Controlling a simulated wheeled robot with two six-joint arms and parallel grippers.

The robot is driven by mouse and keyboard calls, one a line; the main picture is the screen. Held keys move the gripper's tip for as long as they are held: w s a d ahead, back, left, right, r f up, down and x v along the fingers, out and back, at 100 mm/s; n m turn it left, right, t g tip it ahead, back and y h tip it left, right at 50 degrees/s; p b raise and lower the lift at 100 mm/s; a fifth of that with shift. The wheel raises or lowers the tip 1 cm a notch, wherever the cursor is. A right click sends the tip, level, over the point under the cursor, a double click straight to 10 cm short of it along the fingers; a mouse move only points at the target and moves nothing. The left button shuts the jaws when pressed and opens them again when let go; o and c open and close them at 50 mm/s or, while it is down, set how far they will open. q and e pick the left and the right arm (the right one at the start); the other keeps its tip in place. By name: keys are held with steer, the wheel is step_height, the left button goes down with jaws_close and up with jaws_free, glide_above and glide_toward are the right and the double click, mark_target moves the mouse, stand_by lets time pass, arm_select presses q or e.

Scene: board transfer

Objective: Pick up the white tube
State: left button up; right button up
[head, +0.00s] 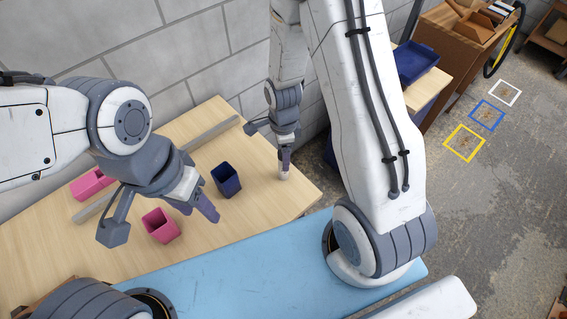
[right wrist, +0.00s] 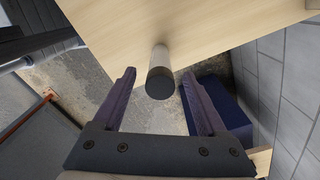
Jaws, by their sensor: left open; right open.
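The white tube (head: 284,173) shows in the head view as a small pale piece on the wooden table near its right corner, mostly hidden by my right gripper (head: 284,158). In the right wrist view the tube (right wrist: 160,57) has a pale body and a dark round end facing the camera. That end lies between the open fingers of my right gripper (right wrist: 158,76), with gaps on both sides. My left gripper (head: 206,205) is open above the table, between a navy cup and a pink cup, away from the tube.
On the table (head: 255,205) stand a navy cup (head: 227,181), a pink cup (head: 161,226) and another pink container (head: 92,184). A grey bar (head: 214,132) runs along the table behind the cups. A grey wall (head: 120,40) stands close behind.

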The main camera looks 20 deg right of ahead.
jaws_close()
stand_by(1.3)
